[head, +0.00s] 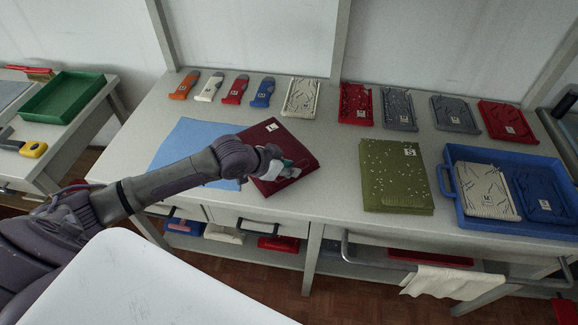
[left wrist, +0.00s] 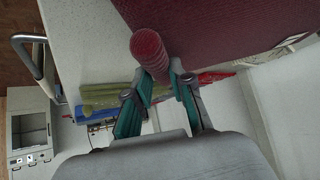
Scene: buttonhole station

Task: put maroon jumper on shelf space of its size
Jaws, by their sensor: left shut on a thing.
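The maroon jumper (head: 280,140) lies folded on the table beside a light blue cloth, with a small white label near its far edge whose letter is too small to read surely. My left gripper (head: 285,167) reaches over its near right part and is shut on its edge. In the left wrist view, the gripper (left wrist: 161,72) pinches a rounded maroon fold (left wrist: 149,50), and the jumper's broad face (left wrist: 230,25) fills the top. The shelf (head: 349,263) under the table is partly hidden; I cannot read any size marks on it. My right gripper is not in view.
A light blue cloth (head: 190,148) lies left of the jumper, and an olive folded jumper (head: 395,180) lies right. A blue tray (head: 448,190) holds two garments. Tools and folded pieces line the back. Bare table (head: 335,150) separates the maroon and olive jumpers.

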